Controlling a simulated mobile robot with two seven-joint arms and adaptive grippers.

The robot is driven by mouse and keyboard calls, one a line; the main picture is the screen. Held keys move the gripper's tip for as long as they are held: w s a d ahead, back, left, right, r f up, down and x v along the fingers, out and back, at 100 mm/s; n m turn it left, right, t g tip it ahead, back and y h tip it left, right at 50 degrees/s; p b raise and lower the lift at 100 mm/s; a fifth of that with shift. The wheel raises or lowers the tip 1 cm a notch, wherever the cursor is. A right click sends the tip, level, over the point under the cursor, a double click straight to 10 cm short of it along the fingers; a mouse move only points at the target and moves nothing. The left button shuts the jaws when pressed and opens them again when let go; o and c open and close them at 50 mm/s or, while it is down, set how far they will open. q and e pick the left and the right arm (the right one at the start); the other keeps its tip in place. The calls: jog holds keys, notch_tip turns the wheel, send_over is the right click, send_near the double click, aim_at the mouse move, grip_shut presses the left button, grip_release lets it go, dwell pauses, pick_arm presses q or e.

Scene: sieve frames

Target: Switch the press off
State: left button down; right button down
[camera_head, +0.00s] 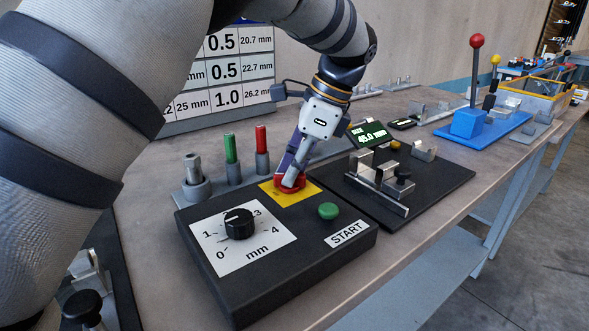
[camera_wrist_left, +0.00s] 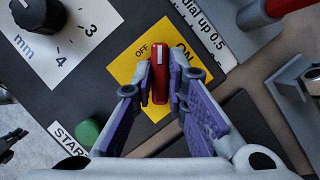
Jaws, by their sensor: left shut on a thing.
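The press's dark control box (camera_head: 300,268) stands on the table and carries a yellow plate (camera_head: 312,188) with a red switch (camera_head: 277,185). In the left wrist view, the red switch (camera_wrist_left: 160,78) is a bar with a white mark at its upper end, and the yellow plate (camera_wrist_left: 125,68) reads OFF at left and ON at right. The bar lies roughly upright in that picture, its mark between the two words. My left gripper (camera_head: 290,178) is shut on the red switch, one fingertip on each side of the bar in the wrist view (camera_wrist_left: 160,85). My right gripper is out of view.
A black dial (camera_head: 239,223) on a white scale and a green START button (camera_head: 328,211) share the box. Red (camera_head: 261,138) and green (camera_head: 230,148) handled pieces stand behind it. A black plate (camera_head: 440,180) with metal fixtures lies to the right.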

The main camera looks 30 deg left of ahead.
pick_arm(q)
jog(key=n, duration=0.2)
jog(key=n+g, duration=0.1)
jog(key=n, duration=0.1)
jog(key=shift+w+a+f+n+g+h+b, duration=0.1)
jog(key=shift+w+n+g+h+b, duration=0.05)
jog(key=shift+n+g+h+b, duration=0.5)
jog(key=shift+n+h, duration=0.35)
jog(key=shift+n, duration=0.8)
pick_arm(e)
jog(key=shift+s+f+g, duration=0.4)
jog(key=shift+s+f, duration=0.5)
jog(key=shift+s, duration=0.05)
pick_arm(q)
jog(key=c, duration=1.6)
grip_release()
